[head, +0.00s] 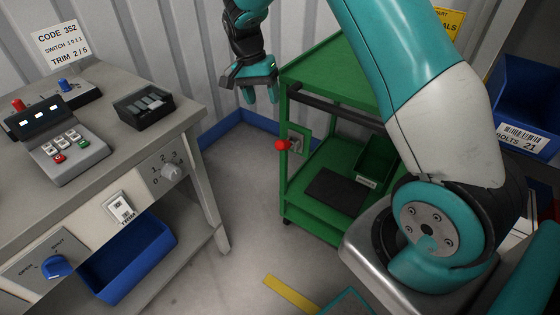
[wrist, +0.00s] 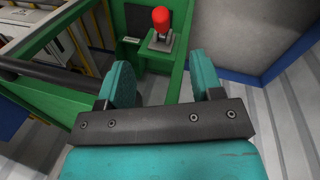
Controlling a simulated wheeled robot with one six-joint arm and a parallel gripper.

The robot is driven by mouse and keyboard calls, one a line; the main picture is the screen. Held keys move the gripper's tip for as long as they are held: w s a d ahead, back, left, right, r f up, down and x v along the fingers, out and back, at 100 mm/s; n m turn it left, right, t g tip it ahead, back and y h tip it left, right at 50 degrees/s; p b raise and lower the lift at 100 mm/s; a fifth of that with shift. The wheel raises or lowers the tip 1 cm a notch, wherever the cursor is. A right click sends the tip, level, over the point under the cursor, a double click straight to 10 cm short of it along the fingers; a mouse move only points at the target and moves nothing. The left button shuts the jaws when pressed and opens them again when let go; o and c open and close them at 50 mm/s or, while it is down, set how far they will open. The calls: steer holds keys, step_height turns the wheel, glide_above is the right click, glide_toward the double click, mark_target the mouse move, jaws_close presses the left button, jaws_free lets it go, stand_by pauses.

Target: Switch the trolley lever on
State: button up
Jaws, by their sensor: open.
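The trolley lever (head: 282,145) has a red knob and sits on a small plate on the left front post of the green trolley (head: 330,66). In the wrist view the lever (wrist: 161,20) stands up with its red tip above a grey base, ahead of and between my fingers. In the head view my gripper (head: 260,93) is above and to the left of the lever, apart from it. In the wrist view my gripper (wrist: 163,85) is open, with nothing between the teal fingers. Any on or off marking at the lever is too small to read.
The trolley has a dark push bar (head: 335,108) near the lever and a green bin (head: 376,160) on its lower shelf. A workbench (head: 110,178) with a control box (head: 65,145) stands left. Blue bins (head: 528,90) are at right. Floor between bench and trolley is clear.

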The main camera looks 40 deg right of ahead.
mark_target(279, 145)
steer(key=shift+m, duration=0.4)
steer(key=x, duration=1.2)
steer(key=d+b+x, duration=0.1)
steer(key=x, duration=0.6)
steer(key=shift+w, duration=0.15)
